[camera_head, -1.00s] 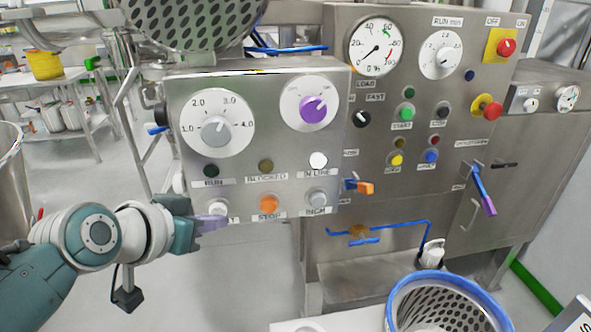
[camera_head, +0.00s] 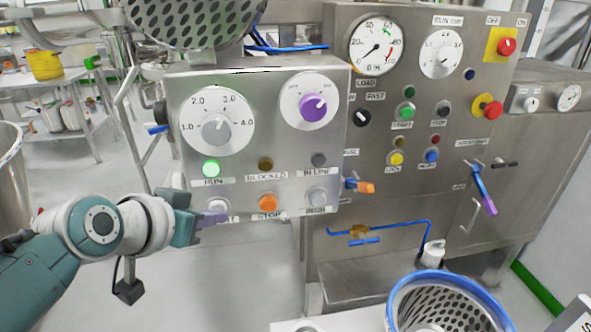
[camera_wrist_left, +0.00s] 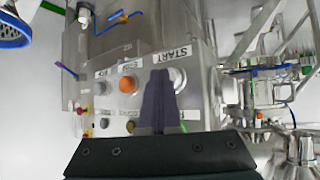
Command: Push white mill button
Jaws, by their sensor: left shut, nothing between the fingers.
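The white START button (camera_head: 217,206) sits at the lower left of the steel mill panel (camera_head: 245,130), beside the orange STOP button (camera_head: 268,203) and a grey INCH button (camera_head: 317,197). My left gripper (camera_head: 222,217) is shut and empty. Its purple fingertips are at the START button and cover its lower part; the word on its label is partly hidden. In the left wrist view the shut fingers (camera_wrist_left: 160,92) overlap the white button (camera_wrist_left: 178,80); contact cannot be told for certain. The RUN lamp (camera_head: 211,169) glows green. The IN LINE lamp (camera_head: 319,160) is dark. My right gripper is not in view.
Two dials sit above the buttons, one with a purple knob (camera_head: 313,107). A blue-rimmed perforated basket (camera_head: 449,290) stands at the lower right. The floor below the panel is open.

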